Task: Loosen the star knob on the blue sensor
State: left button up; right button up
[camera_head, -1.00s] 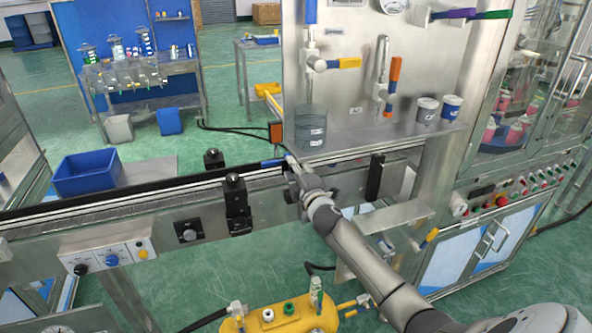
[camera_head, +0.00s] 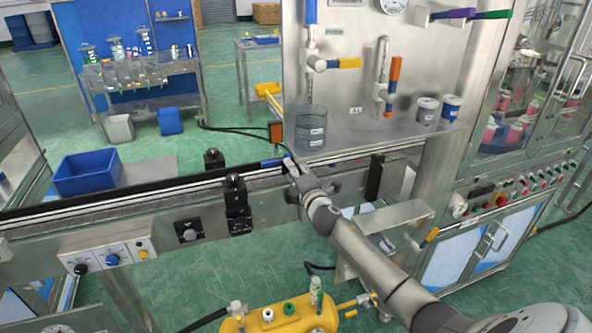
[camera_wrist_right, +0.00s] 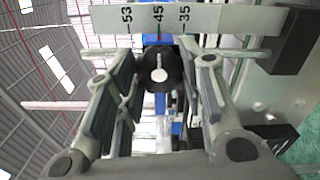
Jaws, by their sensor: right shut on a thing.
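The blue sensor (camera_head: 272,162) sits at the rail of the conveyor, just left of my right gripper (camera_head: 290,170) in the head view. In the right wrist view a little blue (camera_wrist_right: 162,42) shows behind a black round star knob (camera_wrist_right: 161,72) with a pale centre. The fingers of my right gripper (camera_wrist_right: 160,80) stand on both sides of this knob and are shut on it. The knob is hidden in the head view. My left gripper is not in view.
A scale plate (camera_wrist_right: 170,19) marked 53, 45 and 35 lies above the knob. Black brackets (camera_head: 236,200) stand on the conveyor front to the left. An orange-faced box (camera_head: 275,132) and a clear cylinder (camera_head: 310,128) are just behind the gripper.

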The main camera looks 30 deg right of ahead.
jog(key=o, duration=1)
jog(key=v, duration=1.2)
